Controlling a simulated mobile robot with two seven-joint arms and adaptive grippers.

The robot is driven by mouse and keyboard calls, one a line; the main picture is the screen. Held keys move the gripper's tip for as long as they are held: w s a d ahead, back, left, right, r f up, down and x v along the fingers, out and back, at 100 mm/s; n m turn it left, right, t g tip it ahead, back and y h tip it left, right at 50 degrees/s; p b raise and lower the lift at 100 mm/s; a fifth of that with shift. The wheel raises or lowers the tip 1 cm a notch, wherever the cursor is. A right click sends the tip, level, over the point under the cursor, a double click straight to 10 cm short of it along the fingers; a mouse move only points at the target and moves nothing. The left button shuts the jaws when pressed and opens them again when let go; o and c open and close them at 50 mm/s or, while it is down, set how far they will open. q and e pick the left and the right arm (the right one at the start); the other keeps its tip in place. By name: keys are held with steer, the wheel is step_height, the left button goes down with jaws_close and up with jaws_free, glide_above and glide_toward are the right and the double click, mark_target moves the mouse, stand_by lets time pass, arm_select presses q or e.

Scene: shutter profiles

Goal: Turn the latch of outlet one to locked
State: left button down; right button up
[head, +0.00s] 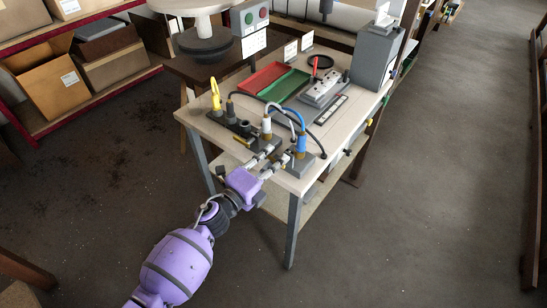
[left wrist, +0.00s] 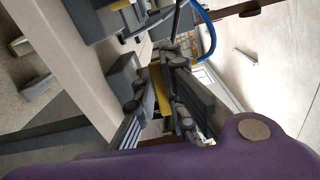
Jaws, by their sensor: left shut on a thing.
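My left gripper (head: 271,159) reaches in from the lower left to the near edge of the workbench. It is shut on a yellow part that looks like a latch (left wrist: 158,88), seen between the fingers in the left wrist view (left wrist: 158,105). In the head view the fingers hide this part, so its turned position and outlet number cannot be read. A plug with a white and brown body (head: 267,127) stands upright just behind the fingers. A blue plug (head: 301,143) stands to their right on a grey block (head: 299,164). My right gripper is not in view.
A dark base with grey sockets (head: 232,121) and a yellow upright piece (head: 215,94) stand left of the plugs. Cables loop behind them. Floor at right is clear.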

arm_select(q)
steer(key=shift+f+n, duration=0.2)
steer(key=shift+n, duration=0.3)
steer(key=c, duration=1.8)
jaws_free()
steer(key=v, duration=1.2)
